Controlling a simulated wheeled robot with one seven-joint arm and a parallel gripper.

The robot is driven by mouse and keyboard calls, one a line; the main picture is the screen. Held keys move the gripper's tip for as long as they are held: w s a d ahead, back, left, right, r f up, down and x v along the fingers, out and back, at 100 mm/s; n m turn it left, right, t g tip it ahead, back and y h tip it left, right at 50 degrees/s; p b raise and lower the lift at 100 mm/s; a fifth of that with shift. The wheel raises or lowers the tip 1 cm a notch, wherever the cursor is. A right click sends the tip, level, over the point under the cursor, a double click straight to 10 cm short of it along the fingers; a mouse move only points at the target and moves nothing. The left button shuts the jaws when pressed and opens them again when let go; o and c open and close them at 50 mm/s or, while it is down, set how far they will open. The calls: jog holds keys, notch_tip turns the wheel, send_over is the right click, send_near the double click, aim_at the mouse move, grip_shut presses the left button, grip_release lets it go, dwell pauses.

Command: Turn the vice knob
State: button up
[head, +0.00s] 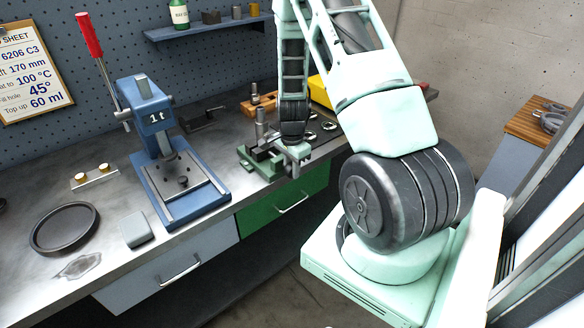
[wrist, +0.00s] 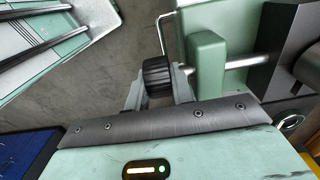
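The vice knob (wrist: 157,75) is a black ribbed cylinder. In the wrist view it sits between the two fingers of my gripper (wrist: 158,86), with a finger close against each side. The gap between the fingers is about as wide as the knob, so my gripper looks shut on it. A metal rod (wrist: 240,62) runs right from the green vice block (wrist: 207,62). In the head view the green vice (head: 262,160) is on the bench, and my gripper (head: 294,168) is at its right end. The knob is too small to make out there.
A blue press (head: 160,150) with a red-handled lever stands left of the vice. Metal rings (head: 328,126) and a yellow box (head: 320,90) are behind the vice.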

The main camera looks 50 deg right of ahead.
jog(key=shift+c, duration=0.8)
jog(key=shift+d, duration=0.1)
jog(key=y+b, duration=0.1)
jog(key=t+y+b, duration=0.1)
jog(key=y, duration=0.1)
jog(key=shift+d+f+y, duration=0.15)
jog(key=shift+d+y, duration=0.05)
jog(key=shift+y, duration=0.1)
jog(key=y, duration=0.3)
jog(key=shift+d+t+b, duration=0.1)
jog(key=shift+t+b, duration=0.3)
jog(key=shift+f+t+y+b, duration=0.15)
jog(key=shift+t+y+b, duration=0.25)
jog(key=shift+y, duration=1.4)
jog(key=shift+s, duration=0.1)
